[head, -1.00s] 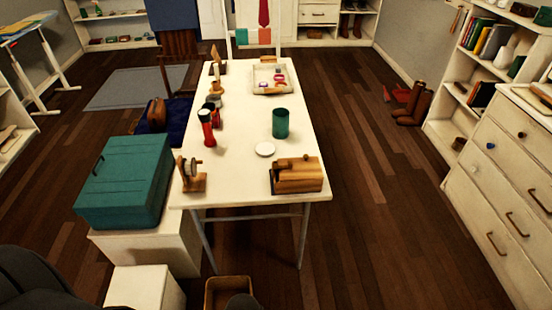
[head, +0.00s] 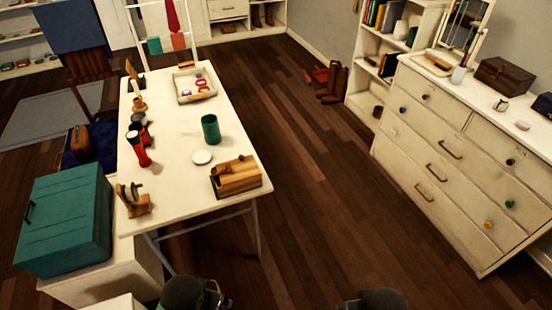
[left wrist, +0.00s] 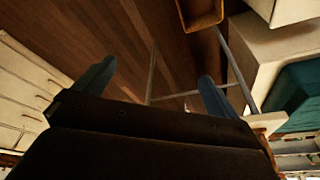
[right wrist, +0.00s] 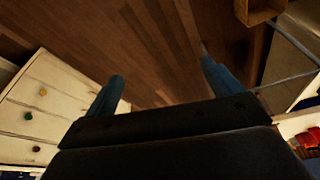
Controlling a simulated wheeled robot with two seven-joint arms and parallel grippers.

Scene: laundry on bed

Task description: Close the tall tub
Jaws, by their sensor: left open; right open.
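The tall tub is a green cylinder (head: 211,129) standing upright on the white table (head: 185,95), with its open top showing. A round white lid (head: 202,157) lies flat on the table just in front of it, apart from the tub. My left gripper, in the left wrist view (left wrist: 155,85), is open and empty above the floor. My right gripper, in the right wrist view (right wrist: 162,85), is open and empty above the floor. In the head view only dark parts of my arms show at the bottom edge, well short of the table.
A wooden holder (head: 236,177) stands at the table's near right corner. A red bottle (head: 138,149) and a wooden stand (head: 133,200) are on the left. A tray (head: 195,86) lies behind. A teal case (head: 65,222) is left of the table. Floor right of the table is clear.

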